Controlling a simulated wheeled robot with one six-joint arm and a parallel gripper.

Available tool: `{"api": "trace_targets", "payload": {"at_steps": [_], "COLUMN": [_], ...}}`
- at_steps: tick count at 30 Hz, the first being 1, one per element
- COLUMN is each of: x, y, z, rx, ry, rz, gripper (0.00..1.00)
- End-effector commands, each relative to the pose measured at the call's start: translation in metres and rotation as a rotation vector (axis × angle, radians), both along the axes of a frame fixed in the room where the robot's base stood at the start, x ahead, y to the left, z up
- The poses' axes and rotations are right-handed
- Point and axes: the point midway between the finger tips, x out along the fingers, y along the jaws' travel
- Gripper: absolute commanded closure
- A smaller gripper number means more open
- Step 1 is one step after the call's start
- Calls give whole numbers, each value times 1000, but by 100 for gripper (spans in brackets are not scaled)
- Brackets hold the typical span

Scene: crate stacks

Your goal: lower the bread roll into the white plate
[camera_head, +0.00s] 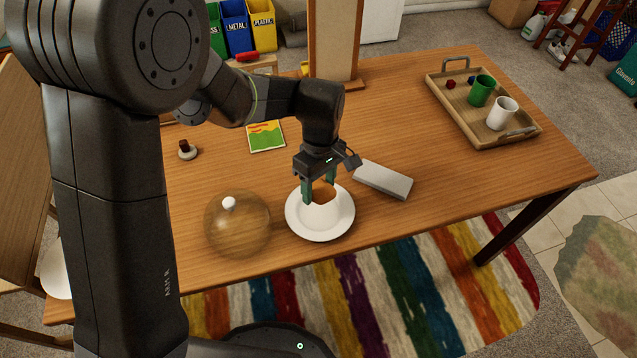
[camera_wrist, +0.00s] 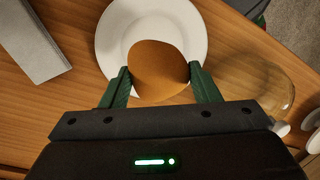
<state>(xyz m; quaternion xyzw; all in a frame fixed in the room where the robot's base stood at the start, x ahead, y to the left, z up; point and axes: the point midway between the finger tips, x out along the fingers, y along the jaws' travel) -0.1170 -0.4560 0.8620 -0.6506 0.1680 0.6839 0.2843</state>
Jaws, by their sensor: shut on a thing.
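The bread roll (camera_wrist: 158,62) is a rounded orange-brown piece held between my green fingertips in the wrist view. In the head view only a small brown part of the roll (camera_head: 322,190) shows between the fingers. My gripper (camera_head: 319,188) points down over the white plate (camera_head: 340,226); it also shows in the wrist view (camera_wrist: 159,73), shut on the roll. The white plate (camera_wrist: 108,35) lies flat on the table, behind the roll in the wrist view.
A clear dome with a white knob (camera_head: 238,235) stands close left of the plate. A grey block (camera_head: 384,181) lies to its right. A wooden tray (camera_head: 454,103) with a green mug (camera_head: 481,91) and a white mug (camera_head: 502,113) is at the right. Table between is clear.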

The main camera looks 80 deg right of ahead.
Motion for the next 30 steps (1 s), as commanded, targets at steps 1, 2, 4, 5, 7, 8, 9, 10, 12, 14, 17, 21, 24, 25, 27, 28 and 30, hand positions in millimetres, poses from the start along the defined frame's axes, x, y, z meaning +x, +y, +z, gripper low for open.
{"api": "trace_targets", "payload": {"at_steps": [1, 2, 4, 5, 7, 8, 9, 10, 12, 14, 17, 21, 24, 25, 27, 28, 30], "x": [0, 0, 0, 0, 0, 0, 0, 0, 0, 0, 0, 0, 0, 0, 0, 0, 0], "y": [0, 0, 0, 0, 0, 0, 0, 0, 0, 0, 0, 0, 0, 0, 0, 0, 0], "z": [0, 0, 0, 0, 0, -1, -2, -3, -6, -9, -14, -17, -16, -16, -16, -16, -16], "rx": [0, 0, 0, 0, 0, 0, 0, 0, 1, 1, 1, 0, 0, 0, 0, 0, 0], "ry": [0, 0, 0, 0, 0, 0, 0, 0, -1, -1, -1, 0, 0, 0, 0, 0, 0], "rz": [0, 0, 0, 0, 0, 0, 0, 0, 0, 0, 0, 0, 0, 0, 0, 0, 0], "gripper": [67, 67, 67, 67, 67, 67, 67, 67, 67, 67, 67, 67, 67, 67, 67, 67, 67]}}
